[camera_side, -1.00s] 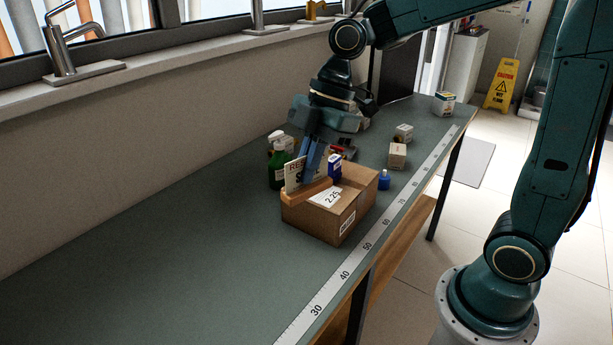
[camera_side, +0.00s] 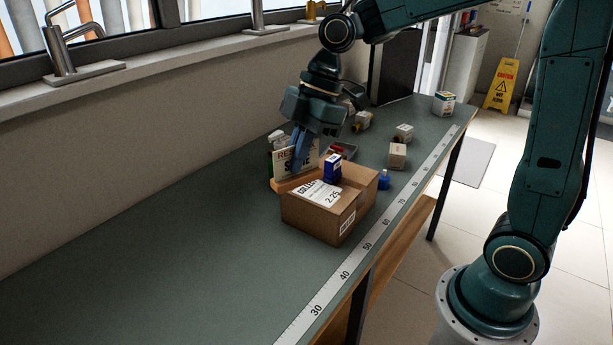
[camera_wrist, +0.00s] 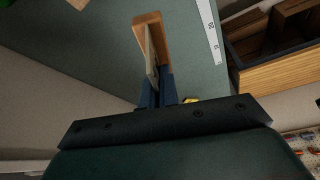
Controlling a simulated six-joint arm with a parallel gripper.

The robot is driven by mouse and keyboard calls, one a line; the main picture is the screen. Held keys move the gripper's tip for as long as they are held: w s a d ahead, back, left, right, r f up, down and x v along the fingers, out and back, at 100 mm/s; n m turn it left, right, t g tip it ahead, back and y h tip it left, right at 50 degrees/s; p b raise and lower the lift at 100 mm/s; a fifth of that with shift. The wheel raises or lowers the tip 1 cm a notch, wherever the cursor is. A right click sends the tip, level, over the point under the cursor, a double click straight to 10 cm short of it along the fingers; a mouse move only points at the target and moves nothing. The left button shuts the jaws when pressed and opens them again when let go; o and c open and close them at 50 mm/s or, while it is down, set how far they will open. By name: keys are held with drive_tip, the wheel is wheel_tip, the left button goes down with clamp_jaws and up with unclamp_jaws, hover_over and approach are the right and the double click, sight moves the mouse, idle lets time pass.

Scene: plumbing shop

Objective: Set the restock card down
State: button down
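The restock card (camera_side: 290,164) is a pale sign standing in a wooden base (camera_side: 285,185). In the side view it is just behind and left of the cardboard box (camera_side: 322,211). My gripper (camera_side: 302,153) points down with its blue fingers at the card; the wrist view shows the fingers (camera_wrist: 157,90) closed on the card (camera_wrist: 150,58), with the wooden base (camera_wrist: 150,20) beyond. The card looks nearly upright. I cannot tell whether its base touches the bench or hangs just above it.
A blue small box (camera_side: 332,168) stands at the carton's back edge. A green pump bottle (camera_side: 274,142) is partly hidden behind the card. A blue bottle (camera_side: 384,179) and small boxes (camera_side: 397,156) stand to the right. The bench (camera_side: 180,240) is clear at front left.

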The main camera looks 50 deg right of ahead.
drive_tip(key=w+d+m+t+h, duration=0.1)
drive_tip(key=w+m, duration=0.6)
drive_tip(key=w, duration=0.7)
drive_tip(key=w+d+m+t+h, duration=0.2)
drive_tip(key=w+d+m, duration=0.4)
drive_tip(key=w, duration=0.9)
drive_tip(key=shift+m+h, duration=0.6)
drive_tip(key=shift+h, duration=0.1)
drive_tip(key=shift+w+d, duration=0.1)
wheel_tip(320, 180, down, 16)
drive_tip(key=shift+r, duration=0.15)
drive_tip(key=shift+f, duration=2.15)
drive_tip(key=shift+f, duration=0.1)
